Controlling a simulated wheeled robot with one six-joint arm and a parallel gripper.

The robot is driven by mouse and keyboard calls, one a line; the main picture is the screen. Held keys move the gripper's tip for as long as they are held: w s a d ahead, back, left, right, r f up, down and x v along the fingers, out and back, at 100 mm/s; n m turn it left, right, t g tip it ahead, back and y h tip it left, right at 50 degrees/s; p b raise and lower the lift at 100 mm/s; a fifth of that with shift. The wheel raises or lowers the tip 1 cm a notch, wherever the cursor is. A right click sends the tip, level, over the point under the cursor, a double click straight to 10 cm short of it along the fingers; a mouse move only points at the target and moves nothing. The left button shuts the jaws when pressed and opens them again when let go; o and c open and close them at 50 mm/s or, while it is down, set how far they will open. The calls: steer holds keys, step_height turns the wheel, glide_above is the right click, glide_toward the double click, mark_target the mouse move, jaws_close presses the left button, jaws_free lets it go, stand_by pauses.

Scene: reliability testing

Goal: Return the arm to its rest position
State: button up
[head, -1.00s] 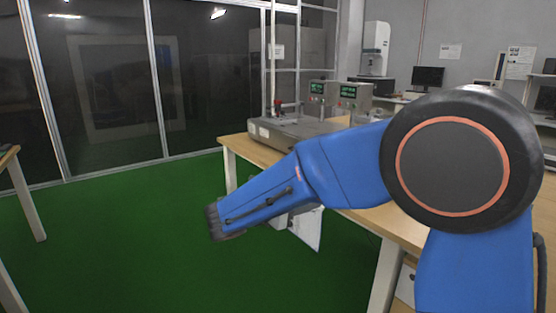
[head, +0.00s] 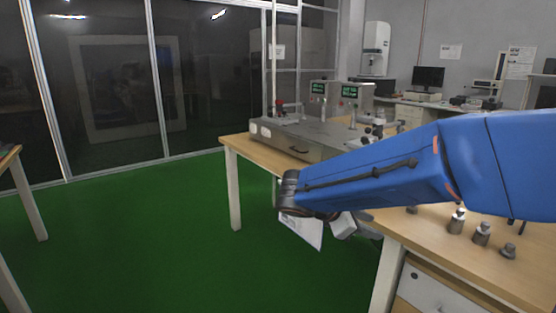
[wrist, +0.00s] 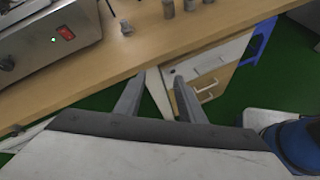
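My blue arm (head: 375,172) reaches in from the right in the head view, in front of the workbench. Its dark wrist (head: 289,192) is near the bench's front edge; the fingers are not clearly seen there. In the wrist view my gripper (wrist: 154,95) has two grey fingers standing apart with nothing between them. Beyond the fingers are green floor, the bench's front edge and a drawer unit.
The wooden workbench (head: 259,152) carries a grey machine (head: 318,136) and several small metal weights (head: 457,222). A drawer unit (head: 432,290) stands below it. Another table (head: 30,200) is at the far left. Green floor (head: 140,245) between them is clear.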

steer(key=s+d+f+m+g+y, duration=0.1)
steer(key=s+d+f+m+y, duration=0.2)
steer(key=s, duration=0.4)
steer(key=s+d+f+m+g+y, duration=0.1)
steer(key=s+d+m+y, duration=0.1)
steer(key=s+d+m, duration=0.4)
steer(key=s+a+f+m+t+y, duration=0.1)
steer(key=s+a+m+y, duration=0.1)
steer(key=s+m, duration=0.2)
steer(key=s+a+f+m+t+y, duration=0.1)
steer(key=s+a+m+y, duration=0.1)
steer(key=s+m, duration=0.3)
steer(key=shift+s+f+t+y, duration=0.3)
steer(key=shift+s+y, duration=0.5)
steer(key=shift+s, duration=0.15)
